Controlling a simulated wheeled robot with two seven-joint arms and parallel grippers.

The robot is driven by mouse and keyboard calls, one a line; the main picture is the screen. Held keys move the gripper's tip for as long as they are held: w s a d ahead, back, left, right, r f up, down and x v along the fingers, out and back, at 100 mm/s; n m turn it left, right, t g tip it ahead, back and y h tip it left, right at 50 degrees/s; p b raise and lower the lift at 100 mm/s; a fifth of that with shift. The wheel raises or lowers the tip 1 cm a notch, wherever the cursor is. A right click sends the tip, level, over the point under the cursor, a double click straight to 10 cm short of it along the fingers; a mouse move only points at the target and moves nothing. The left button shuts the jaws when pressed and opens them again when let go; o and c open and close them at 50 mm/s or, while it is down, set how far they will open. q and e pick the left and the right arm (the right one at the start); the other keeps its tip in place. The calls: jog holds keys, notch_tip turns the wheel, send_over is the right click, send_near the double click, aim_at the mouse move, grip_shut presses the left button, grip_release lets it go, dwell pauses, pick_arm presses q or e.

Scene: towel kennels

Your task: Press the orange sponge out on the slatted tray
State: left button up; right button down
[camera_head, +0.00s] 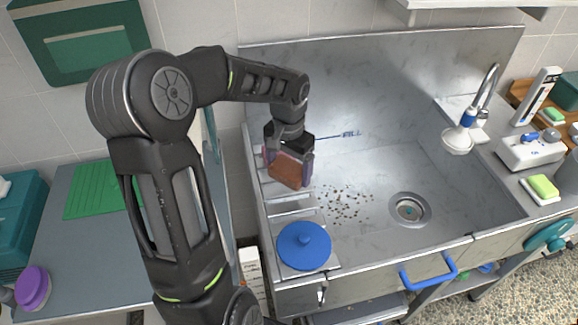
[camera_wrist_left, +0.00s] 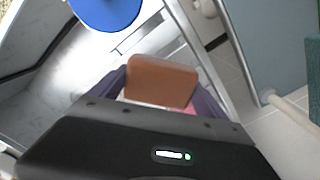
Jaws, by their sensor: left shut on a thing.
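The orange sponge (camera_head: 289,169), a brownish-orange block, is in my left gripper (camera_head: 288,166) at the left side of the sink. In the left wrist view the sponge (camera_wrist_left: 161,81) sits between the two purple-grey fingers of the gripper (camera_wrist_left: 160,90). The gripper is shut on it. A bit of pink shows beside the sponge, and I cannot tell what it is. The slatted tray (camera_head: 292,207) lies along the sink's left edge, below the sponge in the picture. I cannot tell whether the sponge touches it. My right gripper is out of view.
A round blue lid (camera_head: 304,246) lies at the tray's near end and shows in the left wrist view (camera_wrist_left: 108,10). Dark crumbs (camera_head: 345,202) are scattered on the sink floor beside the drain (camera_head: 409,210). A faucet (camera_head: 486,92) and a white shower head (camera_head: 457,140) stand at the right.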

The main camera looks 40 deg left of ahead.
aim_at(289, 195)
pick_arm(q)
jog(key=shift+f, duration=0.2)
jog(key=shift+f+b, duration=2.15)
jog(key=shift+f, duration=0.7)
jog(key=shift+d+f+b, duration=0.1)
jog(key=shift+f+b, duration=0.3)
jog(key=shift+f, duration=0.15)
jog(key=shift+s+f, duration=0.1)
jog(key=shift+f, duration=0.05)
dwell(0.3)
jog(key=shift+r+p, duration=0.4)
jog(key=shift+r, duration=0.25)
jog(key=shift+r+p, duration=2)
jog(key=shift+r, duration=1)
